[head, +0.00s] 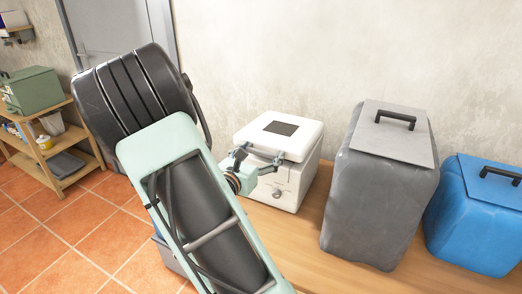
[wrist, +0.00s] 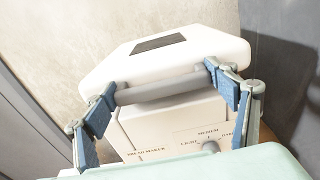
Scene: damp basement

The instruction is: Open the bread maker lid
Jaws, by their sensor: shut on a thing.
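The white bread maker (head: 290,186) stands on the wooden bench, with a dial on its front. Its white lid (head: 310,139) has a dark window on top and looks roughly level over the body. The lid also shows in the wrist view (wrist: 205,52). A grey bar handle (wrist: 160,87) runs along the lid's front edge. My gripper (head: 259,155) is at the front of the lid. In the wrist view its blue fingers (wrist: 162,84) are at the two ends of the handle, shut on it. The lid's rear edge is hidden.
A tall grey case (head: 375,195) stands right of the bread maker, and a blue case (head: 470,225) beyond it. The bench (head: 295,240) has bare room in front. The wall is close behind. A shelf (head: 75,170) with a green box stands far left.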

